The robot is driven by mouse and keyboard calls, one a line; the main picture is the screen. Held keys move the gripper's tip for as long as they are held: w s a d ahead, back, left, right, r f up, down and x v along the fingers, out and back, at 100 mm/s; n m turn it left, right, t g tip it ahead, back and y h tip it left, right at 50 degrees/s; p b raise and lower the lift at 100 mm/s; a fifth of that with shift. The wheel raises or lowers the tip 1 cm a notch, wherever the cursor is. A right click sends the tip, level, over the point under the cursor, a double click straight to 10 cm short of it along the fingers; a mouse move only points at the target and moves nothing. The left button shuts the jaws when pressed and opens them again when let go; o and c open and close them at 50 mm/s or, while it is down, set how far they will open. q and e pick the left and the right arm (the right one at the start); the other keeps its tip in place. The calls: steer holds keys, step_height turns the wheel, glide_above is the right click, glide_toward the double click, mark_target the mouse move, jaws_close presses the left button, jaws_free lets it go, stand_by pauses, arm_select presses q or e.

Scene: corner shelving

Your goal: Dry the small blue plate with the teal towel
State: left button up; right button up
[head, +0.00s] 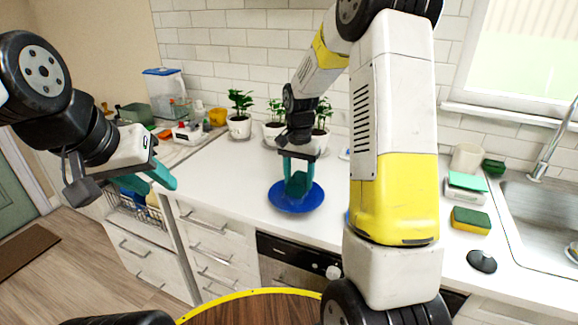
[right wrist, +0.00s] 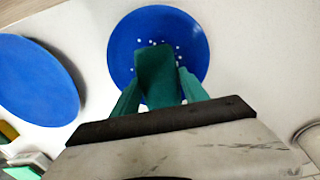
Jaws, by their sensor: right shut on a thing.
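A blue plate (head: 296,206) lies on the white counter, with small white specks on its face in the right wrist view (right wrist: 196,45). The teal towel (right wrist: 157,72) is between the fingers of my right gripper (head: 297,182). The gripper is shut on it and points down over the plate's middle. The towel (head: 296,186) appears at the plate's surface, but I cannot tell whether it touches. My left gripper (head: 160,187) is open and empty, out in front of the counter at the left.
A second blue plate (right wrist: 36,82) lies beside the first, mostly hidden behind my right arm in the head view. Potted plants (head: 240,115) stand behind. A green-yellow sponge (head: 471,219), a dark round stopper (head: 482,261) and the sink (head: 540,225) are at the right.

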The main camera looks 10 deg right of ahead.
mark_target(294, 185)
steer(key=shift+f, duration=0.65)
stand_by(0.5)
steer(key=shift+s+a, duration=1.3)
steer(key=shift+a, duration=0.05)
steer(key=shift+w+d+f, duration=0.15)
steer(key=shift+w+d, duration=1.1)
steer(key=shift+d, duration=0.2)
steer(key=shift+s+d, duration=0.2)
steer(key=shift+s, duration=0.05)
steer(key=shift+s+a, duration=1.25)
steer(key=shift+a, duration=0.1)
steer(key=shift+w+d, duration=1.25)
steer(key=shift+d, duration=0.1)
